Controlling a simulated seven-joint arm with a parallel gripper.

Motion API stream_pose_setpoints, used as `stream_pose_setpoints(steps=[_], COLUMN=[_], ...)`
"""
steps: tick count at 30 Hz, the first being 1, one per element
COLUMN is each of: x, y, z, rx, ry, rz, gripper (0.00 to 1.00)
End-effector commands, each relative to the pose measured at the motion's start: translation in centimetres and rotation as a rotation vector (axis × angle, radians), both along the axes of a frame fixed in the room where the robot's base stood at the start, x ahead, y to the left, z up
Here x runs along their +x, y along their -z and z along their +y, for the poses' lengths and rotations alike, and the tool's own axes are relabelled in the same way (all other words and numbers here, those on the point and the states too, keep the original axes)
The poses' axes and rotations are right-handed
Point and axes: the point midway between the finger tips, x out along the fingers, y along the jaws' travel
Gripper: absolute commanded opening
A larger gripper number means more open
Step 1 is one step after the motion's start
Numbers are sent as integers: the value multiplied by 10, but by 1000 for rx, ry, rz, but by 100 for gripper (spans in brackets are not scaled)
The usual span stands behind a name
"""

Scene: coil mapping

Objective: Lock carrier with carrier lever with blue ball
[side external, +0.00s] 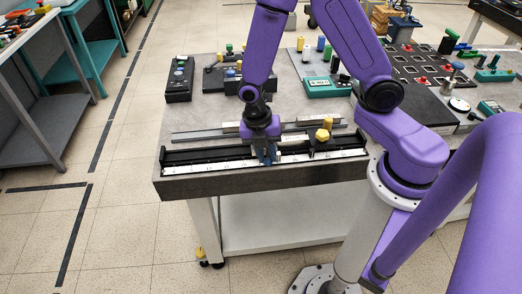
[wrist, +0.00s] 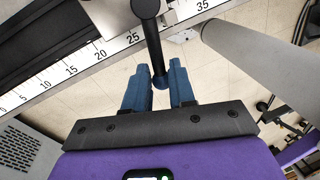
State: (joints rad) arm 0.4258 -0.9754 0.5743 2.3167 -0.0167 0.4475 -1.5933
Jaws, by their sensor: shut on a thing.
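The carrier lever (wrist: 152,42) is a dark rod that runs down from a round dark hub at the top of the wrist view. Its dark blue ball end (wrist: 163,82) is between the two blue fingers of my gripper (wrist: 160,70). My gripper is shut on this ball end. In the side external view my gripper (side external: 267,153) is low at the front edge of the ruled rail (side external: 215,168). There my gripper and wrist hide the lever and most of its carrier, so I cannot tell the lock state.
A yellow knob (side external: 322,134) on a black block stands on the rail to the right of my gripper. A teal device (side external: 328,87) and black boxes (side external: 180,80) stand farther back on the table. The floor in front of the table is free.

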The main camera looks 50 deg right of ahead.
Motion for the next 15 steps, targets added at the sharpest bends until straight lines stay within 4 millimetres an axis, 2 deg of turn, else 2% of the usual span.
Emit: stream_pose_setpoints(steps=[6,15], x=[-7,-10], y=[-1,-1], z=[-4,-8], rx=[1,2], ry=[-126,-204], rz=[-2,-3], gripper=[0,0])
